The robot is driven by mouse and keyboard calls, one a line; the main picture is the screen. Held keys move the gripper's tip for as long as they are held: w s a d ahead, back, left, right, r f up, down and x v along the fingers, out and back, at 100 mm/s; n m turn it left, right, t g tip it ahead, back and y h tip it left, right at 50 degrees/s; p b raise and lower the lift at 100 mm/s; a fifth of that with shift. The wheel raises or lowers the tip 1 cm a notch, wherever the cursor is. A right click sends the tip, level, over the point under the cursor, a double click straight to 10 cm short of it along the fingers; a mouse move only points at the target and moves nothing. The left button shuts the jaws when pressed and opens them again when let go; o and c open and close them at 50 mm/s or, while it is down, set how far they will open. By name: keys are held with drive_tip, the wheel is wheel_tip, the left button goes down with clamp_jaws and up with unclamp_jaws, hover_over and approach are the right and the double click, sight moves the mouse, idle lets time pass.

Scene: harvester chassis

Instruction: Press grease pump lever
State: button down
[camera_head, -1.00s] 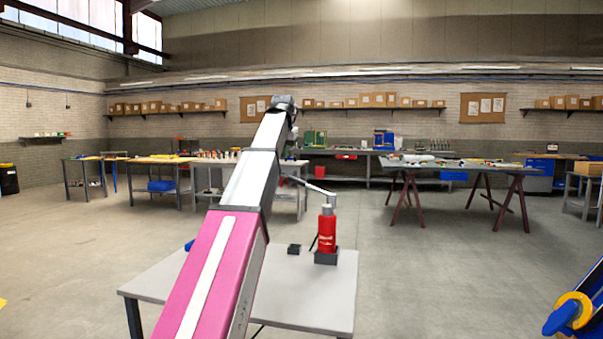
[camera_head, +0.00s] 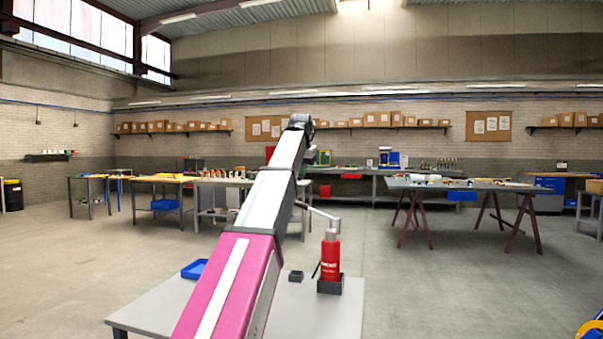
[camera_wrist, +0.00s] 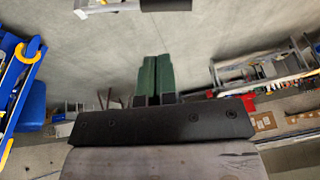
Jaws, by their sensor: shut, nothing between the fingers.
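The red grease pump (camera_head: 330,258) stands upright in a dark holder on the grey table in the head view. Its thin grey lever (camera_head: 317,211) runs from the pump's top up and to the left, and its far end passes behind my arm. My arm hides most of my gripper in the head view. In the wrist view my gripper (camera_wrist: 155,62) shows as two green fingers side by side, shut and empty, with floor behind them. A dark and light piece at the top edge of the wrist view is cut off and I cannot tell what it is. I see no contact with the lever.
The grey table (camera_head: 155,308) also carries a small dark block (camera_head: 296,276) and a blue tray (camera_head: 194,269). Workbenches, including a trestle table (camera_head: 465,184), stand farther back. A blue and yellow object (camera_wrist: 22,80) is at the wrist view's left. Open floor surrounds the table.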

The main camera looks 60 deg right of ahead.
drive_tip(key=x, duration=0.7)
drive_tip(key=w+x, duration=0.1)
drive_tip(key=x, duration=0.3)
drive_tip(key=shift+a, duration=0.3)
drive_tip(key=shift+w+a+f+g, duration=0.1)
drive_tip(key=shift+w+f+g, duration=0.25)
drive_tip(key=shift+f, duration=0.2)
wheel_tip(320, 180, down, 8)
drive_tip(key=w+n+g, duration=0.1)
drive_tip(key=g, duration=0.3)
drive_tip(key=shift+w+h, duration=0.35)
drive_tip(key=shift+h, duration=0.05)
drive_tip(key=shift+a+f, duration=0.15)
drive_tip(key=shift+f, duration=0.05)
drive_tip(key=shift+r, duration=0.1)
approach(298, 202)
drive_tip(key=w+f, duration=0.1)
drive_tip(key=w+a+f, duration=0.1)
drive_tip(key=w+f, duration=0.1)
drive_tip(key=shift+w+a, duration=0.1)
drive_tip(key=shift+a, duration=0.2)
